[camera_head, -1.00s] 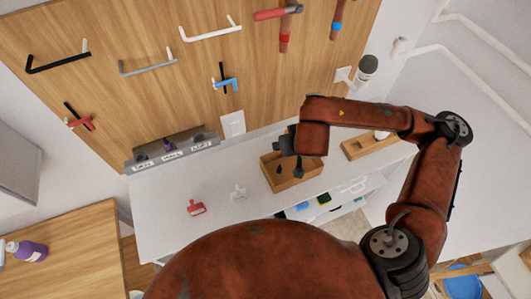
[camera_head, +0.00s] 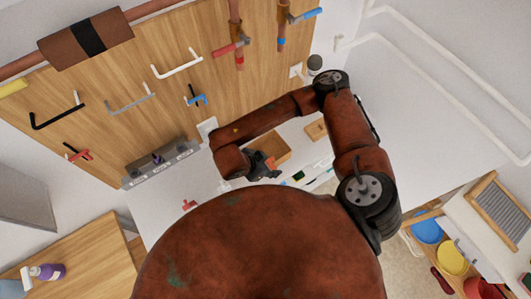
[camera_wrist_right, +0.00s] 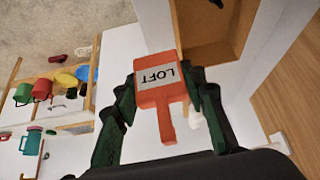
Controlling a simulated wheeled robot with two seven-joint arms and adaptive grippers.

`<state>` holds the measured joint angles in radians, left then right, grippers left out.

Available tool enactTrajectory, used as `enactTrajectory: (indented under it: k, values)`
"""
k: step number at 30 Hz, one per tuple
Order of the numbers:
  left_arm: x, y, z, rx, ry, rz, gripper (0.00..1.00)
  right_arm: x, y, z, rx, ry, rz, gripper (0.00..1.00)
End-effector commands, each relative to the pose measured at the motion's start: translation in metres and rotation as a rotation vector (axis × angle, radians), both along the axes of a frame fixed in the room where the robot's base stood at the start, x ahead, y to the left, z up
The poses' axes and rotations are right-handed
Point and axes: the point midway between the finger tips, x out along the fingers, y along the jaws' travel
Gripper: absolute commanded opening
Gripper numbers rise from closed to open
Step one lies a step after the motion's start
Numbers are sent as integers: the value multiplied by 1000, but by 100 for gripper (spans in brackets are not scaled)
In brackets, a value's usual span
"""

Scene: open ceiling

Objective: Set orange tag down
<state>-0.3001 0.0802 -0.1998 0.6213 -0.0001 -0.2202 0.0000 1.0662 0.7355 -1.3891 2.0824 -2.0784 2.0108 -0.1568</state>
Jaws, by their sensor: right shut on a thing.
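My right gripper (camera_wrist_right: 162,88) is shut on the orange tag (camera_wrist_right: 155,95), which has a pale label reading LOFT. The fingers grip it from both sides in the right wrist view. In the head view the right gripper (camera_head: 264,165) is over the white counter, just in front of the open wooden box (camera_head: 280,146); only a small orange bit of the tag (camera_head: 271,162) shows there. A red tag (camera_head: 189,204) and a mostly hidden white tag (camera_head: 223,186) lie on the counter to the left. My left gripper is not in view.
The wooden box also shows in the wrist view (camera_wrist_right: 212,52). Bare counter (camera_head: 160,215) lies in front of the rack.

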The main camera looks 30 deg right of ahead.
Motion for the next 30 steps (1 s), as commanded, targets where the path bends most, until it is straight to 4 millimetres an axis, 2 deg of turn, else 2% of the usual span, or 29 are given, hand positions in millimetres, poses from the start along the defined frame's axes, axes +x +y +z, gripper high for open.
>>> enactTrajectory:
  k: [4, 11, 14, 17, 19, 24, 28, 30]
  values:
    - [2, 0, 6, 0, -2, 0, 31, 11, -12, -7, 1, 3, -29, 14]
    - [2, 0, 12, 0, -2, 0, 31, 54, -42, -32, 0, 5, -30, 14]
    - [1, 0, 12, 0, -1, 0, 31, 73, -55, -44, 1, 5, -29, 14]
    - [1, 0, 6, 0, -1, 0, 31, 84, -61, -66, 3, 7, -25, 14]
    - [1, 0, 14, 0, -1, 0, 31, 94, -67, -72, -1, 4, -24, 14]
    - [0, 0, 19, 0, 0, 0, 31, 107, -74, -89, 2, 2, -20, 14]
    - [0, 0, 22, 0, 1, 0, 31, 112, -78, -97, 0, 1, -21, 14]
    - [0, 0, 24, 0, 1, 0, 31, 113, -78, -107, 1, 4, -20, 14]
